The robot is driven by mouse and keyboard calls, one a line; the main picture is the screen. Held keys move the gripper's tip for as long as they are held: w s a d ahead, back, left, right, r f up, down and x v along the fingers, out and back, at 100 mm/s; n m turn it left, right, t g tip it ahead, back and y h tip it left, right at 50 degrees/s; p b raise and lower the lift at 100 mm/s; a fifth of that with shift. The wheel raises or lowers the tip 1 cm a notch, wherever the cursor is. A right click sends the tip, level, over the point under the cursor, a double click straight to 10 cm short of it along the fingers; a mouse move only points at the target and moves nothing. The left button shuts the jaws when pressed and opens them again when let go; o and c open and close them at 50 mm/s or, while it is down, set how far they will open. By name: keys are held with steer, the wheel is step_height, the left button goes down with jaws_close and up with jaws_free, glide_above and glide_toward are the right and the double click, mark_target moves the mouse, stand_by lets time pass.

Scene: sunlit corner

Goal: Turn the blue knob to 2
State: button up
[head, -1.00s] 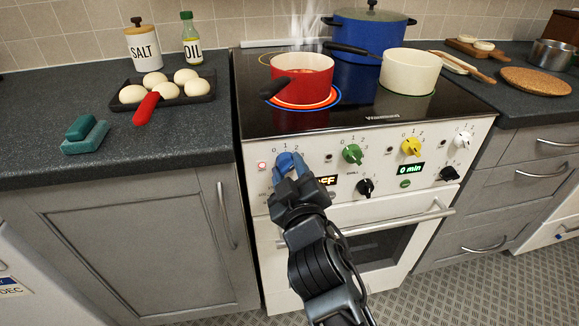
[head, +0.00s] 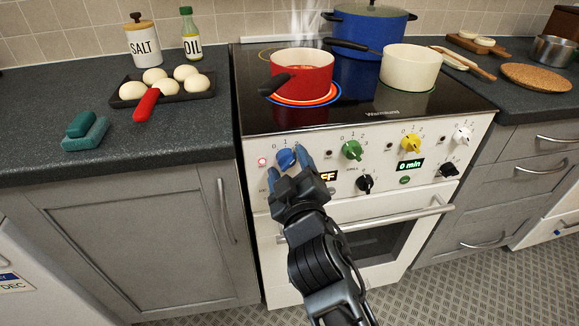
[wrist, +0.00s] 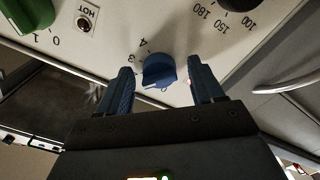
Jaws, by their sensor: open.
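The blue knob (head: 286,158) is at the left end of the stove's white front panel, with small numbers around it. It also shows in the wrist view (wrist: 160,70), where some numbers are partly hidden. I cannot clearly tell which number its pointer faces. My gripper (head: 286,164) is in front of the knob and open. In the wrist view its two fingers (wrist: 160,84) stand on either side of the knob, with a visible gap on each side.
The stove top holds a red pot (head: 302,72) on a glowing ring, a cream pan (head: 410,68) and a blue pot (head: 368,35). Green (head: 352,150), yellow (head: 411,143) and white (head: 462,136) knobs lie to the right. The oven handle (head: 400,216) sticks out below.

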steer(key=v, duration=0.7)
steer(key=shift+s, duration=0.4)
steer(key=shift+d, duration=0.2)
steer(key=s+d+f+m+g+h+p, duration=0.1)
steer(key=s+d+f+m+p, duration=0.15)
steer(key=s+d, duration=0.6)
steer(key=s+d+f+m+g+h+p, duration=0.1)
steer(key=s+d+f+m, duration=0.3)
steer(key=s, duration=0.7)
steer(key=s+d+r+m+h+p, duration=0.1)
steer(key=s+d+r+m, duration=0.1)
steer(key=s+d+r, duration=0.3)
steer(key=s+d+r+m+h+p, duration=0.2)
steer(key=s+d+r, duration=0.3)
steer(key=s, duration=0.9)
steer(key=shift+s+d+r+m+g, duration=0.35)
steer(key=shift+r+m, duration=0.1)
steer(key=shift+r, duration=0.4)
